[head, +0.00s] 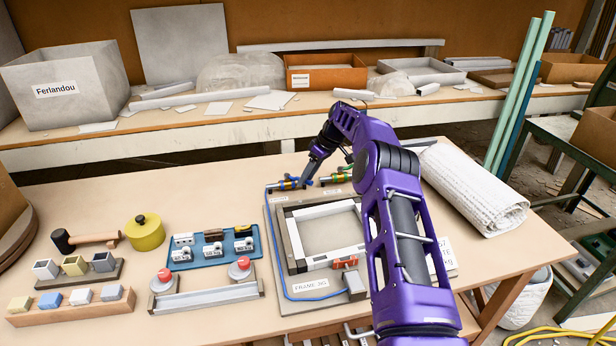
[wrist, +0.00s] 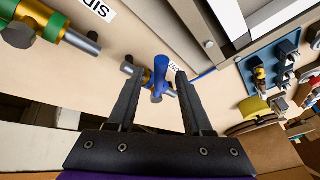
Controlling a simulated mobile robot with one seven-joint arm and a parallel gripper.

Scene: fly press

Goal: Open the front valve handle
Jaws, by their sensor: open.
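A valve with a blue handle (wrist: 161,72) sits between the two fingers of my gripper (wrist: 157,84) in the wrist view. The fingers are open, one on each side of the handle; I cannot tell whether either touches it. This blue valve (head: 287,184) is at the back left corner of the frame jig board in the head view, with my gripper (head: 307,178) reaching down close beside it. A label by it is partly hidden.
The jig board (head: 276,290) carries a white frame (head: 292,240), a blue hose and a small red part. A blue tray (head: 212,261), a yellow pot (head: 145,235) and two red-topped clamps stand left of it. A white roll (head: 470,188) lies right of my arm.

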